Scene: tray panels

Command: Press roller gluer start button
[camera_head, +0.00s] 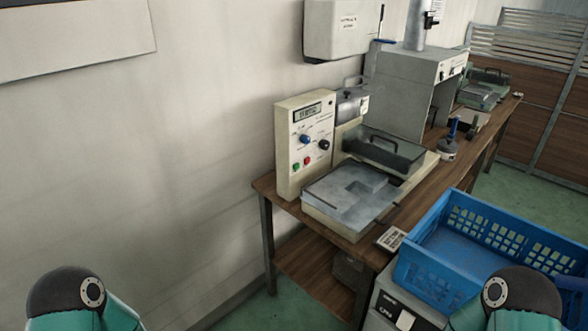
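The roller gluer is probably the beige machine (330,205) on the near end of the wooden bench. Parts of both my arms show at the bottom left and bottom right corners, well apart from the machine. Neither gripper is in view.
A blue crate (429,281) stands on a grey cabinet at the right, in front of the bench (270,187). A grey hooded unit (401,92) and a blue-handled tool (448,149) stand farther along the bench. Green floor shows clear at the bottom middle.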

